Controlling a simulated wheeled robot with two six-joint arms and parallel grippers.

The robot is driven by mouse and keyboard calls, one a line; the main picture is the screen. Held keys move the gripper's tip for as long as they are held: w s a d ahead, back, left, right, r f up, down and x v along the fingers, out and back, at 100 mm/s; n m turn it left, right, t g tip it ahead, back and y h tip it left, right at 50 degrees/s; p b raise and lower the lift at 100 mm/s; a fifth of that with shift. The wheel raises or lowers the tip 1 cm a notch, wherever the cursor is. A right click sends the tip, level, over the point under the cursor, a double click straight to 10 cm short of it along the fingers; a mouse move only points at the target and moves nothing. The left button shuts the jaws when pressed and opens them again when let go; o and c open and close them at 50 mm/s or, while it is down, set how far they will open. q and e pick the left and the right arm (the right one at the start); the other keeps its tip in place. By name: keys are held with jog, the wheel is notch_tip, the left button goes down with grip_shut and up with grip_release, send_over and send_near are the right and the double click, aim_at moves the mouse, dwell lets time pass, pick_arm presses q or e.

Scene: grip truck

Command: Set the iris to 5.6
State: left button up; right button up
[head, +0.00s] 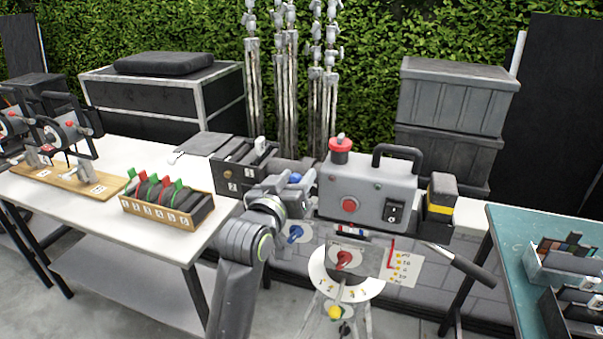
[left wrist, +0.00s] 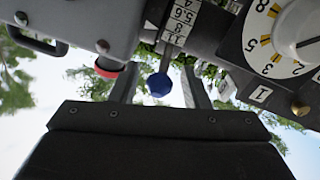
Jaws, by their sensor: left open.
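The iris scale (left wrist: 182,18) is a white strip with black numbers, among them 5.6 and 11, at the top of the left wrist view. A grey lever stem beside it ends in a blue knob (left wrist: 160,85). My left gripper (left wrist: 158,74) is open, with one finger on each side of the blue knob; whether either finger touches it I cannot tell. In the head view the left gripper (head: 291,190) is at the blue knob (head: 296,178), between the dark box and the grey control box, partly hiding the lever. My right gripper is not in view.
A grey control box (head: 368,188) with a handle stands close on the right of the left gripper. A dark box (head: 232,178) with a numbered plate is on its left. Below are another blue knob (head: 295,233) and a white dial (head: 322,262) with a red knob. Tables flank both sides.

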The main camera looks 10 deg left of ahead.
pick_arm(q)
jog(key=shift+s+r, duration=0.1)
jog(key=shift+s, duration=0.05)
jog(key=shift+c, duration=0.5)
grip_shut()
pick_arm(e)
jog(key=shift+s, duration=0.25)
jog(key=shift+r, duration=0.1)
pick_arm(q)
jog(key=shift+r+p, duration=0.4)
jog(key=shift+p, duration=0.1)
jog(key=w+r+p, duration=0.1)
jog(key=r+p, duration=0.1)
jog(key=p, duration=0.1)
jog(key=shift+w, duration=0.3)
jog(key=shift+w+d+r+p, duration=0.1)
jog(key=shift+w+r+p, duration=0.45)
jog(key=shift+w+p, duration=0.45)
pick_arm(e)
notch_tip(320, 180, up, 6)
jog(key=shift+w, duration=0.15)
